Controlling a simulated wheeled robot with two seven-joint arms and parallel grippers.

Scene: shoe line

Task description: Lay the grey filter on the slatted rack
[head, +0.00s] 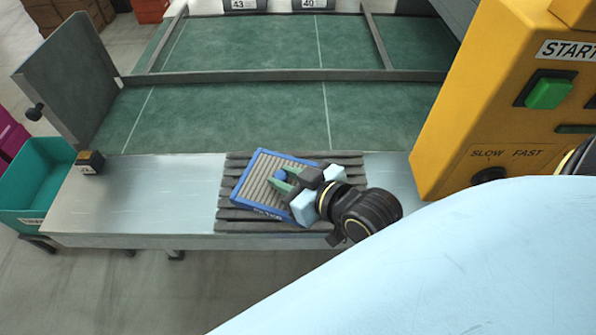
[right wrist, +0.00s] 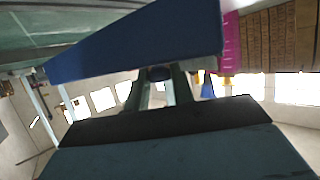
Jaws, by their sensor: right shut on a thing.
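The filter (head: 257,190) has a blue frame and a grey-brown ribbed face. In the head view it is over the dark slatted rack (head: 235,221) on the metal ledge, turned a little from the slats. I cannot tell whether it touches the slats. My right gripper (head: 283,181) is shut on the filter, with its green fingers at the middle of the face. In the right wrist view the blue underside or edge of the filter (right wrist: 140,45) fills the top, beyond the fingers (right wrist: 160,88). My left gripper is not in view.
A yellow control box (head: 490,110) with a green button stands to the right. A small dark block (head: 90,162) sits at the ledge's left end, near a teal bin (head: 40,185). The metal ledge (head: 150,200) left of the rack is bare. A green belt (head: 230,115) lies behind.

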